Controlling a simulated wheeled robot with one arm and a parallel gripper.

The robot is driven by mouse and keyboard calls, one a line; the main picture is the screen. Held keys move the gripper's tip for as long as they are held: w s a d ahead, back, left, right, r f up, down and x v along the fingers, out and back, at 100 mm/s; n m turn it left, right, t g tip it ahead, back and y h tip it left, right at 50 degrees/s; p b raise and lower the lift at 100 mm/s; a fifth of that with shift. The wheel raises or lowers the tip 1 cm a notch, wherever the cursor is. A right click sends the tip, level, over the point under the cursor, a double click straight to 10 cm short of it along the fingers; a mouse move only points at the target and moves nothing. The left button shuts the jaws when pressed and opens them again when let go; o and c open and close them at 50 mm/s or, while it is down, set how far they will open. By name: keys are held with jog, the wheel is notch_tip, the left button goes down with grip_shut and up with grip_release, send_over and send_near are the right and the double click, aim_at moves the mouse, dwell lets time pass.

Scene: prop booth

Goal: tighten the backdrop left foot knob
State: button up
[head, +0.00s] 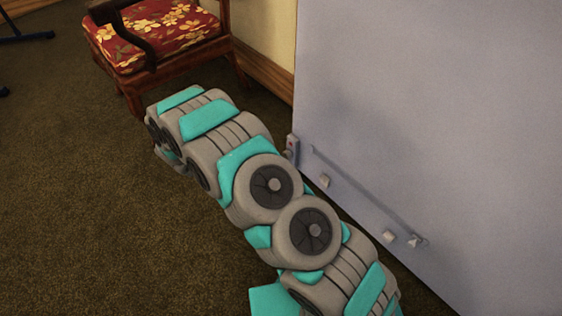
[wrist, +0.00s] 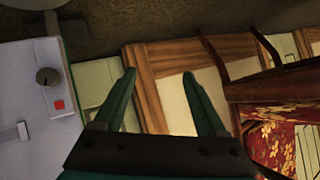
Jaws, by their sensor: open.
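The backdrop is a large grey panel (head: 430,110) on the right in the head view. At its lower left edge a small grey fitting (head: 292,146) with a reddish mark shows beside my arm. In the wrist view a pale panel (wrist: 25,95) at the left bears a dark round knob (wrist: 47,76) and a red square (wrist: 58,104); it looks like the same fitting. My gripper (wrist: 158,75) is open, its two teal fingers apart with nothing between them. The knob lies left of the fingers, not touching them. In the head view my arm hides the fingers.
A wooden chair with a red floral seat (head: 155,35) stands at the back left; its seat (wrist: 278,140) fills the right of the wrist view. Wooden skirting (head: 262,70) runs along the wall. Small pale blocks (head: 389,236) stick out low on the panel. Brown carpet (head: 70,200) is clear at left.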

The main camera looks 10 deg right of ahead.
jog(key=s+d+f+m+h+b, duration=0.1)
jog(key=s+d+f+h, duration=0.4)
jog(key=d+f, duration=0.1)
jog(key=h, duration=0.5)
send_near(288, 155)
jog(key=f+x, duration=0.1)
jog(key=x, duration=0.6)
jog(key=shift+w+f+m, duration=0.25)
jog(key=shift+w+m, duration=0.15)
jog(key=shift+w, duration=0.15)
grip_shut()
